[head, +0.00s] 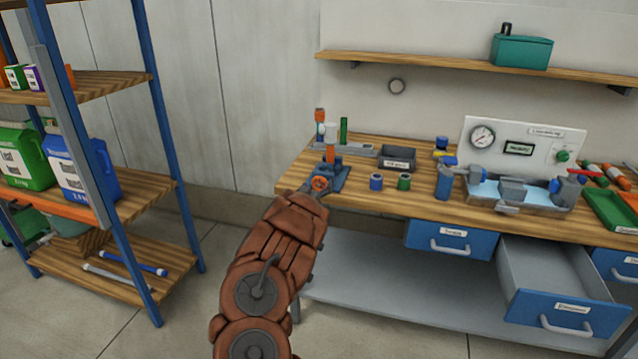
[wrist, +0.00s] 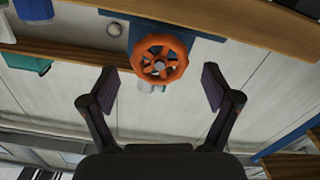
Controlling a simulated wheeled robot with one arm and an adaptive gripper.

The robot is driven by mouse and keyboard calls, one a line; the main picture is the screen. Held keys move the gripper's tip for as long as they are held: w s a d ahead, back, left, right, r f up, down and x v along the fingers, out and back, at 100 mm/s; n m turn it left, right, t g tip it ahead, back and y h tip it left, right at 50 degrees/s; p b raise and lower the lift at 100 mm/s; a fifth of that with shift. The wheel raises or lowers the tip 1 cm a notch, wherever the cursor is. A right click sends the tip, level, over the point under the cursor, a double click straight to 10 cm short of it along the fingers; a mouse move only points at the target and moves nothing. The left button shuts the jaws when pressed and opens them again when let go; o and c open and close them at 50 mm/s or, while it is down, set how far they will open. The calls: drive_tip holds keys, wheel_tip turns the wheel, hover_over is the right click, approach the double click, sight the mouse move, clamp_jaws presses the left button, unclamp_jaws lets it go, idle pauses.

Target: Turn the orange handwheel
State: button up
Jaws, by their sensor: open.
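The orange handwheel (head: 320,184) is on a blue fixture (head: 333,177) at the left end of the wooden workbench. In the wrist view the spoked handwheel (wrist: 160,60) sits at the upper middle, facing me, in front of its blue mount (wrist: 152,30). My gripper (wrist: 160,88) is open, with one dark finger on each side and the wheel ahead between and slightly beyond the fingertips. No contact shows. In the head view my arm reaches up to the wheel, and the gripper is mostly hidden behind the arm.
Blue and green cylinders (head: 390,182) stand right of the fixture, near a dark bin (head: 397,159). A gauge panel (head: 520,145) stands further right. An open drawer (head: 562,290) juts out below. A shelf rack (head: 110,180) with jugs stands left. Floor between is clear.

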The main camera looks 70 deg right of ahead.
drive_tip(key=shift+w+d, duration=0.1)
drive_tip(key=shift+d, duration=1.2)
drive_tip(key=c, duration=1.1)
drive_tip(key=shift+c, duration=0.3)
